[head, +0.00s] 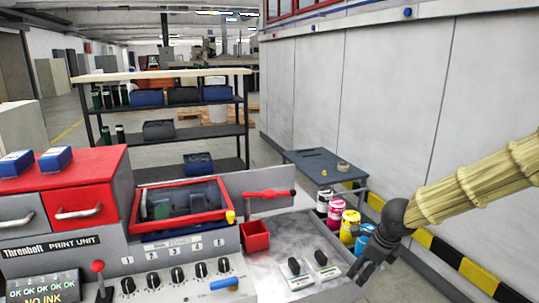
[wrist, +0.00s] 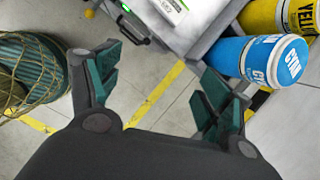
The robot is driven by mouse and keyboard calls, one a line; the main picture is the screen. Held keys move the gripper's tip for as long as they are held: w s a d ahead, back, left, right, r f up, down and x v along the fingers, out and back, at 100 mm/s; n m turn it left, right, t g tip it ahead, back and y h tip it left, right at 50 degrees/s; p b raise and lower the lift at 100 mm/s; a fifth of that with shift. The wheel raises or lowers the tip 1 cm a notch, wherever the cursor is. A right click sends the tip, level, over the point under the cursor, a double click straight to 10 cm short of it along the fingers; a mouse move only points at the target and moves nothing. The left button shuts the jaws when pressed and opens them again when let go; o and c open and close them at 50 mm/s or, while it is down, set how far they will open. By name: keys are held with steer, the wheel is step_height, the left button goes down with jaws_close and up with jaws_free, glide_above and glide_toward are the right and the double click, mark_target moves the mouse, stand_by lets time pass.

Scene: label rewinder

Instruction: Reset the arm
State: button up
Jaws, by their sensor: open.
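My gripper (head: 366,268) hangs at the lower right in the head view, at the end of my sleeved arm, beside the right edge of the machine's grey worktop (head: 285,236). In the wrist view my gripper (wrist: 155,90) is open, its green-padded fingers wide apart with nothing between them. A blue cyan bottle (wrist: 272,62) lies to the right of the fingers in that view, and a yellow bottle (wrist: 280,15) is behind it. In the head view the blue bottle (head: 363,240) is close behind my gripper and partly covered by it.
The print unit (head: 60,245) with knobs and a red bin (head: 255,237) fills the lower left. White, magenta and yellow bottles (head: 349,224) stand along the worktop's right edge. A wall with a striped kerb (head: 447,250) runs at right. A basket-like bin (wrist: 30,75) stands at left in the wrist view.

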steer(key=s+d+f+n+g+h+b, duration=0.1)
steer(key=s+f+n+h, duration=0.1)
steer(key=s+f+n, duration=0.9)
steer(key=s+d+f+n+g+h+b, duration=0.1)
steer(key=s+f+n+h+b, duration=0.15)
steer(key=s+f, duration=0.95)
steer(key=s+a+f+n+g+y, duration=0.1)
steer(key=s+a+f+n, duration=0.2)
steer(key=s+f+n, duration=0.3)
steer(key=s+a+f+n+g+y+b, duration=0.1)
steer(key=s+a+f+n+y, duration=0.1)
steer(key=s+f+n, duration=0.5)
steer(key=s+a+f, duration=0.1)
steer(key=s+f, duration=0.2)
steer(key=f, duration=0.1)
steer(key=shift+s+f, duration=0.3)
steer(key=shift+f, duration=0.05)
